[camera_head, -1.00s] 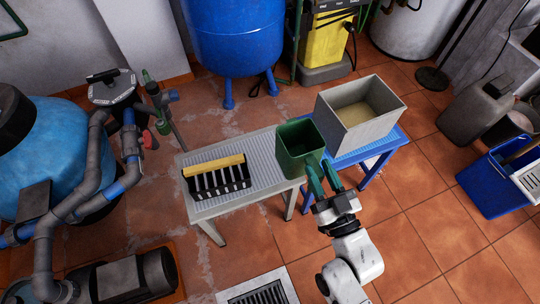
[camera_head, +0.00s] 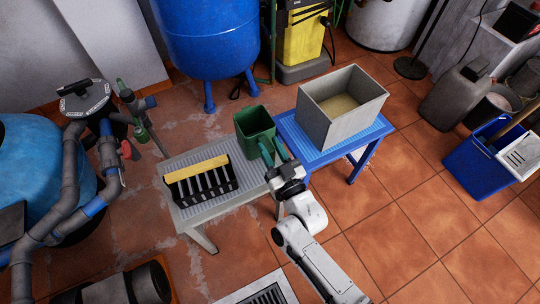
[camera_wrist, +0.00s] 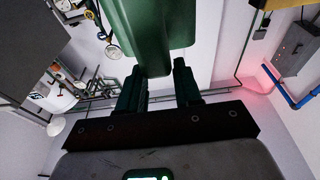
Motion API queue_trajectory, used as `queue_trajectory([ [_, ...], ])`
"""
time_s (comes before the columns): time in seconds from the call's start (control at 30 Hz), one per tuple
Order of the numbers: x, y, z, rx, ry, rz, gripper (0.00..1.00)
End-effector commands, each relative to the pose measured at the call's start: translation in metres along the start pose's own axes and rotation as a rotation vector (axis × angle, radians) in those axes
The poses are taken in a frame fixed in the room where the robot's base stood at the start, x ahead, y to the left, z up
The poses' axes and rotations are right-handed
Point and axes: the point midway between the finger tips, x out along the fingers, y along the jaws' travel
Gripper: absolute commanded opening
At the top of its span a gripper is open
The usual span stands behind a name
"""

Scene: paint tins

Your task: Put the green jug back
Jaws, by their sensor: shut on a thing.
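The green jug (camera_head: 252,122) is an open-topped, square-sided container. It is at the back right end of the grey ribbed bench (camera_head: 215,211); I cannot tell whether it touches the bench top or hangs just above it. My gripper (camera_head: 273,152) reaches it from the front right and is shut on it. In the wrist view the jug (camera_wrist: 150,25) fills the top middle, just beyond the two dark fingers of my gripper (camera_wrist: 160,85).
A black rack with a yellow top bar (camera_head: 199,180) stands left of the jug on the bench. A grey bin (camera_head: 328,125) with tan contents stands on the blue bench (camera_head: 310,156) to the right. A blue tank (camera_head: 205,40) is behind.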

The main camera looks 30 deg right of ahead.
Motion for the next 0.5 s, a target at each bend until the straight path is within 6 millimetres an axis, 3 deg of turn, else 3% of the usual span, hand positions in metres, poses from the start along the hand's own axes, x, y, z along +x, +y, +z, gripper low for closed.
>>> queue_trajectory([
  [0.23, -0.001, -0.002, 0.032, 0.000, -0.001, -0.002, 0.00],
  [0.5, -0.003, -0.001, 0.036, 0.000, 0.001, 0.000, 0.00],
])
